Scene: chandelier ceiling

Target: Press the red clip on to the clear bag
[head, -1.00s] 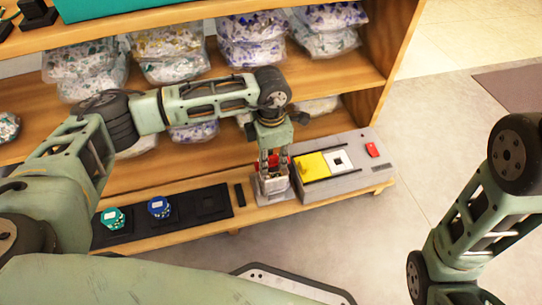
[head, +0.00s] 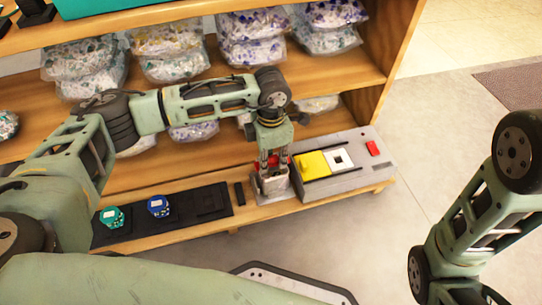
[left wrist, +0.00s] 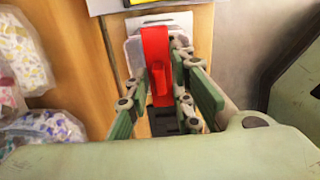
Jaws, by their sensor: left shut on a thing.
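My left gripper (head: 272,162) is over the right part of the low shelf, fingers pointing down and closed on the red clip (left wrist: 158,62). In the left wrist view the red clip lies lengthwise between the fingers; in the head view only small red parts of it show. A small pale, clear-looking bag (head: 272,186) stands upright just below the fingers, and its pale edge shows beside the clip in the left wrist view (left wrist: 134,52). I cannot tell whether the clip is around the bag's top or only against it. My right gripper is out of view.
A grey device (head: 345,178) with a yellow panel (head: 312,165) and a red button (head: 373,148) stands close to the right. A black tray (head: 185,215) with a green (head: 112,217) and a blue item (head: 158,207) lies left. Filled bags (head: 250,40) line the shelf above.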

